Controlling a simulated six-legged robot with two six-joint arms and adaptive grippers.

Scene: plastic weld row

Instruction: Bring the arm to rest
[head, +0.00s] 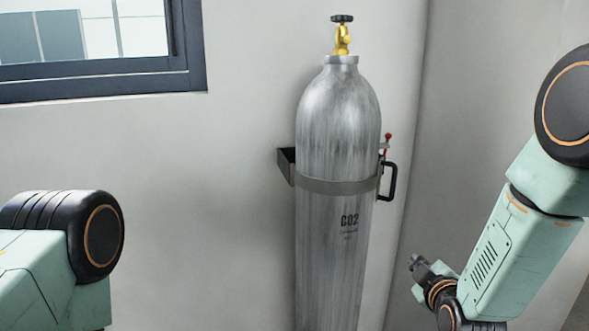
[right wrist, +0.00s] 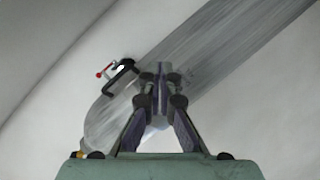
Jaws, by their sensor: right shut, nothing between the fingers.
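My right gripper (head: 416,264) is at the lower right of the head view, to the right of the gas cylinder and apart from it in the picture. In the right wrist view my right gripper (right wrist: 161,72) points away from the camera, its fingers together with nothing between them. My left arm shows at the lower left of the head view, but its gripper is out of the frame.
A grey CO2 cylinder (head: 338,125) with a yellow valve (head: 342,40) stands against the wall, held by a metal band (head: 335,186). A black handle (head: 389,181) and red-tipped lever (head: 388,140) are at its right. A window (head: 90,45) is upper left.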

